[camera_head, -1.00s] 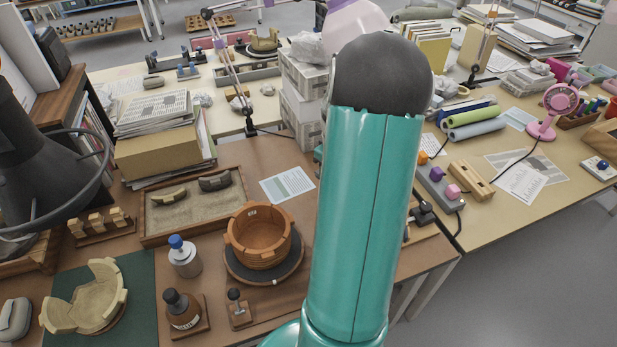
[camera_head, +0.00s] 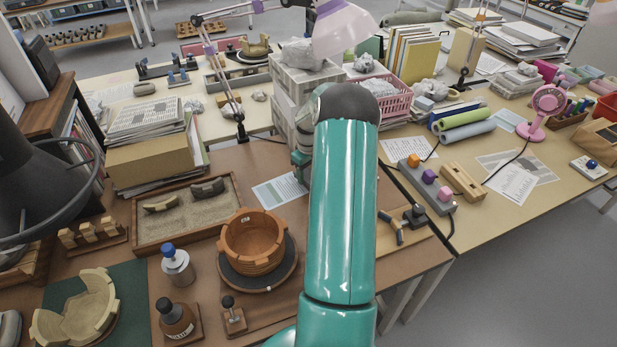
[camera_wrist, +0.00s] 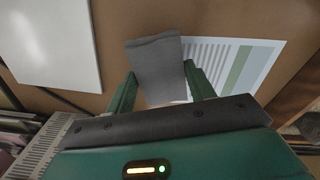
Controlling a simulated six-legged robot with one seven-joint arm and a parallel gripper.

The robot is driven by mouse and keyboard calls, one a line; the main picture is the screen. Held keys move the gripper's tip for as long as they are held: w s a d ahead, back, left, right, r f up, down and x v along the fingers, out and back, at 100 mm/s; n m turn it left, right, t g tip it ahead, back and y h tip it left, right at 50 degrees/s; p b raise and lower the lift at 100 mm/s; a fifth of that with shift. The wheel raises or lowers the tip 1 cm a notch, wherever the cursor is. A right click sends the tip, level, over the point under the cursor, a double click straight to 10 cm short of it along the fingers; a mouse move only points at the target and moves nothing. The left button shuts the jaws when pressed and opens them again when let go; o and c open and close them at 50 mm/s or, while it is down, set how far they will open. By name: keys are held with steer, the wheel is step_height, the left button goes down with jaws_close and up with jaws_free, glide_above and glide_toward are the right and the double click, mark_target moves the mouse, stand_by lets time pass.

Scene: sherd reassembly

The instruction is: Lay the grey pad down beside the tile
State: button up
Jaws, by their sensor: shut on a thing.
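In the wrist view my gripper (camera_wrist: 160,88) is shut on the grey pad (camera_wrist: 157,62), which sticks out beyond the two green fingers. The pad is held over the brown table top, close to a striped sheet; I cannot tell how high. A flat white square at the upper left of the wrist view, apparently the tile (camera_wrist: 50,42), lies apart from the pad with bare brown table between them. In the head view my teal arm hides the pad and the tile.
The printed sheet (camera_head: 280,190) lies on the brown table. A terracotta bowl (camera_head: 256,243) on a dark round stand, a sand tray (camera_head: 150,240), a blue-capped bottle (camera_head: 177,265) and a brown bottle (camera_head: 175,318) stand left of my arm. White crates (camera_head: 297,85) stand behind.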

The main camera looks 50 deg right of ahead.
mark_target(308, 175)
steer(key=shift+f, duration=1.05)
steer(key=shift+f, duration=0.2)
steer(key=o, duration=0.9)
steer(key=shift+o, duration=0.2)
steer(key=shift+r, duration=0.1)
step_height(308, 175, up, 12)
steer(key=shift+r, duration=0.15)
